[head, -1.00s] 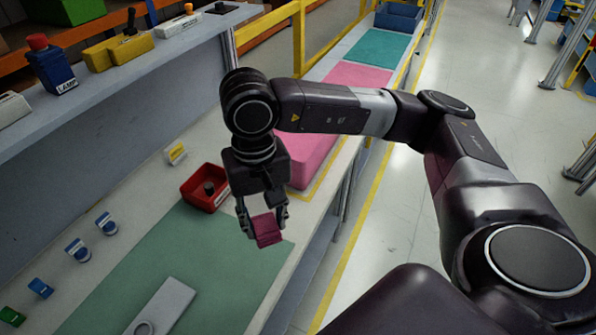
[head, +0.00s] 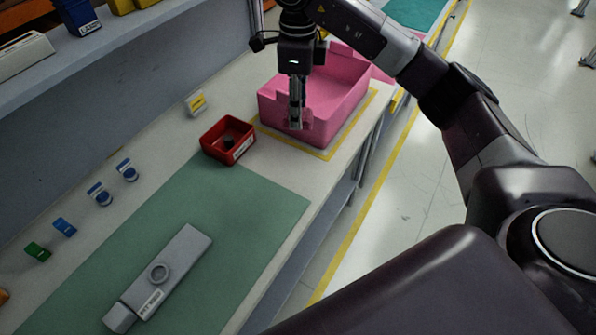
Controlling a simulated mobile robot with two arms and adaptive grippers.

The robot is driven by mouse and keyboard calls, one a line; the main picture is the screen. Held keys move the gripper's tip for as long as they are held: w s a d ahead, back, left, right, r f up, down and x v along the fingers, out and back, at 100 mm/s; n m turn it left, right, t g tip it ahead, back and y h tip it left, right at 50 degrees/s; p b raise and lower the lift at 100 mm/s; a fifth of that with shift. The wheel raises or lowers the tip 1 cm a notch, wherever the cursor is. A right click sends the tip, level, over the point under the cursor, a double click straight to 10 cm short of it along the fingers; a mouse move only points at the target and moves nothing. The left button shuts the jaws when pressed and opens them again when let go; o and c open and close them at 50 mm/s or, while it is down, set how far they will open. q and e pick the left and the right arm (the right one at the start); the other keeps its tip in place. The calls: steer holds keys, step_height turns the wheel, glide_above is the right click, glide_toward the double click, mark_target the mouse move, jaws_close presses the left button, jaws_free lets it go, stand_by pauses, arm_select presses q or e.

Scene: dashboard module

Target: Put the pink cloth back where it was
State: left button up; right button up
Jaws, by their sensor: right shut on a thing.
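My right gripper (head: 296,120) points down at the near side of the pink bin (head: 345,110), with its fingers in front of or over the bin's near wall. It is shut on the pink cloth, which is hard to tell apart from the pink bin behind it. Whether the cloth touches the bin cannot be seen clearly. My left gripper is out of view.
A red tray (head: 215,153) with a dark knob in it stands left of the bin. A grey module (head: 185,260) lies on the green mat (head: 265,205). Small labelled switches (head: 100,195) line the bench's left side. A shelf (head: 125,50) runs above. Yellow tape (head: 325,157) borders the bin.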

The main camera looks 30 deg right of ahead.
step_height(320, 180, down, 15)
steer(key=shift+p, duration=1.2)
step_height(320, 180, down, 3)
steer(key=shift+f+p, duration=0.2)
steer(key=shift+p, duration=0.25)
steer(key=shift+f, duration=0.5)
steer(key=o, duration=0.6)
steer(key=shift+f, duration=0.15)
steer(key=o, duration=0.5)
